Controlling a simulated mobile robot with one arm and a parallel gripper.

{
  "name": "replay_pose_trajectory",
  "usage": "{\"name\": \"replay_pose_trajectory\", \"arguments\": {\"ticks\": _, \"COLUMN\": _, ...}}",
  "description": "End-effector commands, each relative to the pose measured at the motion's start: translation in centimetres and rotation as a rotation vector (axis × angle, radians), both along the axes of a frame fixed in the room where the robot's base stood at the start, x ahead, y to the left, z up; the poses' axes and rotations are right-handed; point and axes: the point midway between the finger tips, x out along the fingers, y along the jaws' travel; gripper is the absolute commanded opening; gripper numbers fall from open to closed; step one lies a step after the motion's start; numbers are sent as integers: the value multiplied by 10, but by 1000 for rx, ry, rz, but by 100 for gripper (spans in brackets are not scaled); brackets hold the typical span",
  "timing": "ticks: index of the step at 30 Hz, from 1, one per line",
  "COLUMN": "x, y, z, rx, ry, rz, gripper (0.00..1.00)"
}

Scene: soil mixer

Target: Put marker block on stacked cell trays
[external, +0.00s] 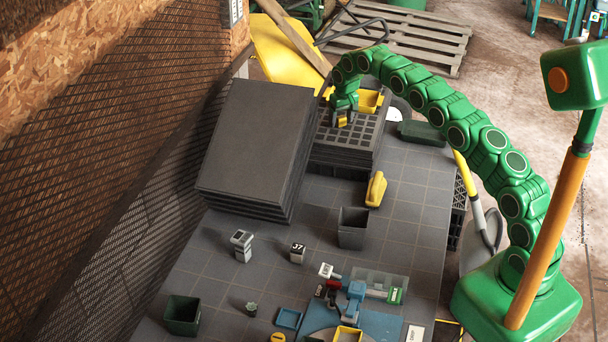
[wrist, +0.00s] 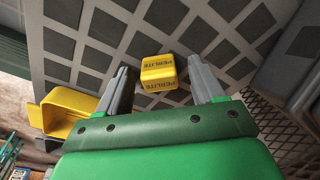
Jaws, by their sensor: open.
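The yellow marker block (wrist: 158,74), lettered PERLITE, rests on top of the stacked cell trays (wrist: 150,28), which show a grid of dark square cells. In the external view the block (external: 342,122) is a small yellow patch below my gripper (external: 343,113), on the tray stack (external: 345,157). In the wrist view my gripper (wrist: 164,76) is open, with one finger on each side of the block and visible gaps between. The block's underside is hidden.
A yellow scoop (external: 368,101) lies at the trays' back right and shows left of my gripper in the wrist view (wrist: 68,112). A tall stack of dark slabs (external: 258,145) stands close on the left. A dark bin (external: 352,228) and yellow bottle (external: 376,189) stand in front.

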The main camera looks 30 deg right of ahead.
Motion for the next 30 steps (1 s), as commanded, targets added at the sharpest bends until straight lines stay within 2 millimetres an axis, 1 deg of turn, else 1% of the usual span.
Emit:
{"name": "replay_pose_trajectory", "arguments": {"ticks": 6, "x": 0, "y": 0, "z": 2, "rx": 0, "ry": -1, "rz": 0, "gripper": 68}}
{"name": "replay_pose_trajectory", "arguments": {"ticks": 11, "x": -1, "y": 0, "z": 12, "rx": 0, "ry": -3, "rz": 0, "gripper": 68}}
{"name": "replay_pose_trajectory", "arguments": {"ticks": 17, "x": -4, "y": 0, "z": 40, "rx": 1, "ry": -6, "rz": 0, "gripper": 68}}
{"name": "replay_pose_trajectory", "arguments": {"ticks": 27, "x": -14, "y": 0, "z": 99, "rx": 1, "ry": -4, "rz": -1, "gripper": 68}}
{"name": "replay_pose_trajectory", "arguments": {"ticks": 30, "x": -15, "y": 0, "z": 112, "rx": 1, "ry": -5, "rz": 0, "gripper": 68}}
